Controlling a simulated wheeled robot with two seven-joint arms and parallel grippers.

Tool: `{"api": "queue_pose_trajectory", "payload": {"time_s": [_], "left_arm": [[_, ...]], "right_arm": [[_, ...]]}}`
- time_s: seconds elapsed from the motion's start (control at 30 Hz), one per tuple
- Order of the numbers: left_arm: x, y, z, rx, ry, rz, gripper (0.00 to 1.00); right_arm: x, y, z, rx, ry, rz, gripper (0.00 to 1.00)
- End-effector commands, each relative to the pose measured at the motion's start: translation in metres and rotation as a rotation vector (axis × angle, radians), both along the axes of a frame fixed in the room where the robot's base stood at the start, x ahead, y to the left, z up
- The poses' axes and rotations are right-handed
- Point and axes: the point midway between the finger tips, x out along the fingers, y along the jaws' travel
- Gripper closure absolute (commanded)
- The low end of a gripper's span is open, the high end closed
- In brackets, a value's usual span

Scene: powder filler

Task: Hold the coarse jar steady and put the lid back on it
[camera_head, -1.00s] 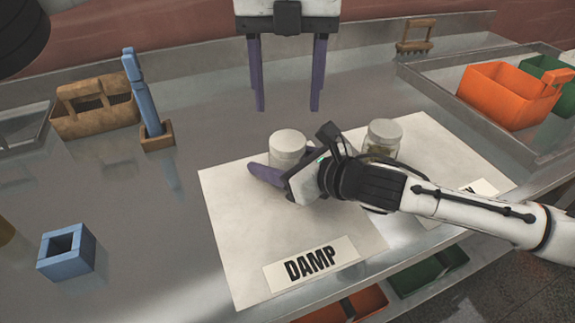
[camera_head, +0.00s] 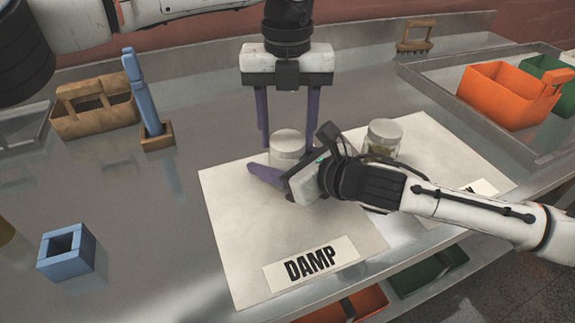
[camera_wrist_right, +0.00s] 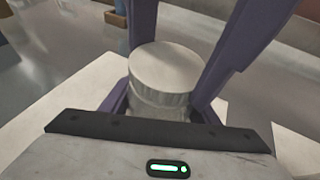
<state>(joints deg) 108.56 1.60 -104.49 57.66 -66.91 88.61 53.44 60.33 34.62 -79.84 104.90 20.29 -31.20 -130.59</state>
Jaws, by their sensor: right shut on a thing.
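A pale jar with a white lid (camera_head: 288,142) stands upright on the white sheet marked DAMP. In the right wrist view the lid (camera_wrist_right: 165,68) sits level on the jar (camera_wrist_right: 160,112), with a seam below it. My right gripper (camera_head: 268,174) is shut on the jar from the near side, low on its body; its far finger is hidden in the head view. My left gripper (camera_head: 288,147) points down from above, its purple fingers open on either side of the lid, and seems clear of it. No writing shows on the jar.
A second lidded jar (camera_head: 384,138) stands close by on another sheet, partly behind my right arm. A wooden caddy (camera_head: 95,112), a blue tool in a holder (camera_head: 143,95) and a blue square block (camera_head: 66,252) are left. An orange bin (camera_head: 508,97) is right.

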Motion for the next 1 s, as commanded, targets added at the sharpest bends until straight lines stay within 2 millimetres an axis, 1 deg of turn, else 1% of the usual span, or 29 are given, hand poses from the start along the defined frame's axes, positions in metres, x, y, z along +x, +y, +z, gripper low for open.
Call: {"api": "queue_pose_trajectory", "payload": {"time_s": [0.03,0.1,0.27,0.4,0.5,0.77,0.8,0.87,0.9,1.0], "left_arm": [[0.0002,0.0006,0.0000,0.002,0.000,0.001,0.67],[0.0003,0.0007,0.0000,0.002,0.000,0.001,0.78],[0.0002,0.0009,-0.0001,0.002,0.000,-0.022,0.78],[0.0003,0.0010,-0.0006,0.002,0.001,-0.182,0.78],[0.0006,0.0013,-0.0005,0.002,0.001,-0.263,0.78],[0.0010,0.0019,-0.0001,0.004,0.000,-0.279,0.78],[0.0010,0.0020,-0.0001,0.004,0.000,-0.279,0.50],[0.0010,0.0020,-0.0001,0.004,0.000,-0.279,0.40],[0.0009,0.0018,-0.0001,0.004,0.000,-0.279,0.33],[0.0002,0.0005,-0.0001,0.001,0.000,-0.280,0.33]], "right_arm": [[0.0003,-0.0003,0.0003,0.000,0.000,-0.001,1.00],[0.0004,-0.0003,0.0003,0.000,0.000,-0.001,1.00],[0.0005,-0.0005,0.0003,0.000,0.000,-0.001,1.00],[0.0006,-0.0007,0.0004,-0.001,-0.001,-0.002,1.00],[0.0007,-0.0008,0.0004,-0.001,-0.001,-0.002,1.00],[0.0008,-0.0009,0.0003,-0.001,-0.001,-0.002,1.00],[0.0008,-0.0010,0.0003,-0.001,-0.001,-0.003,1.00],[0.0008,-0.0009,0.0003,-0.001,-0.001,-0.002,1.00],[0.0007,-0.0008,0.0004,-0.001,-0.001,-0.002,1.00],[0.0004,-0.0003,0.0004,0.000,-0.001,-0.001,1.00]]}}
